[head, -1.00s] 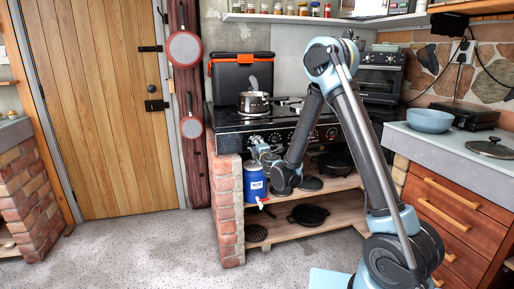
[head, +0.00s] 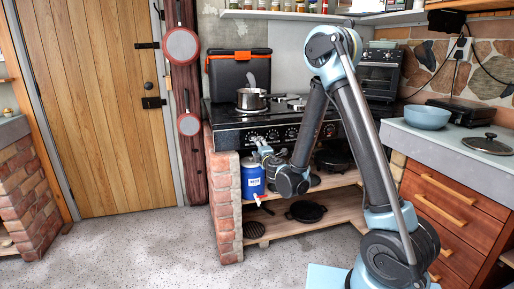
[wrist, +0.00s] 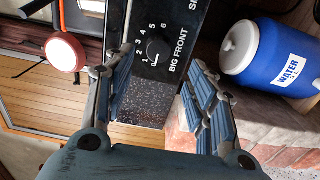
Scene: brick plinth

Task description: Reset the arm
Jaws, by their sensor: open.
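My gripper (head: 262,148) is in front of the black stove (head: 222,127), near its front panel of knobs. In the wrist view my gripper (wrist: 158,95) has its two blue-padded fingers spread apart with nothing between them. Beyond the fingers is a stove knob (wrist: 153,47) on the panel marked "BIG FRONT". My arm reaches from the lower right up over an elbow and down to the stove front.
A saucepan (head: 250,99) sits on the stove, with a black cooler (head: 228,78) behind it. A blue water jug (head: 252,178) stands on the shelf below. A brick pillar (head: 226,205) is at the left. The floor (head: 140,245) in front is clear.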

